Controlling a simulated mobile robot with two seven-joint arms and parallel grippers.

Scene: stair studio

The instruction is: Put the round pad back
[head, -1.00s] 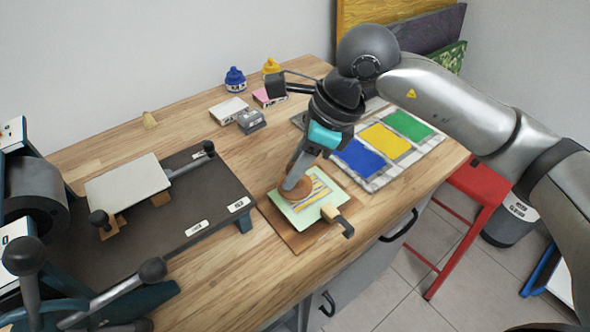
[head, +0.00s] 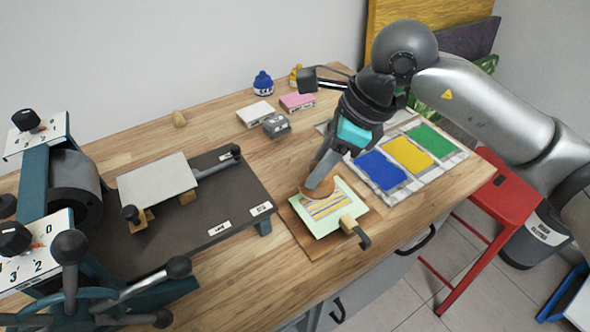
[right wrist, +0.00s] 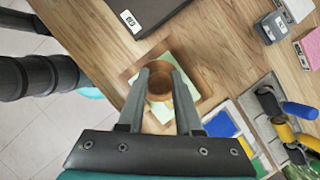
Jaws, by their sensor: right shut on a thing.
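The brown round pad (head: 318,190) is at the back part of a pale green sheet (head: 327,227) with a striped print. The sheet lies on a brown board (head: 298,230) near the table's front edge. My right gripper (head: 320,178) comes down from above and is shut on the pad. In the right wrist view the two fingers (right wrist: 160,75) flank the pad (right wrist: 160,88), over the sheet. Whether the pad touches the sheet is hard to tell. My left gripper is not in view.
A wooden-and-black tool (head: 354,229) sits at the sheet's front right corner. The blue, yellow and green panels (head: 408,154) lie to the right. A press (head: 75,190) with a dark bed (head: 225,190) fills the left. Small boxes (head: 277,126) and ink bottles (head: 263,84) stand behind.

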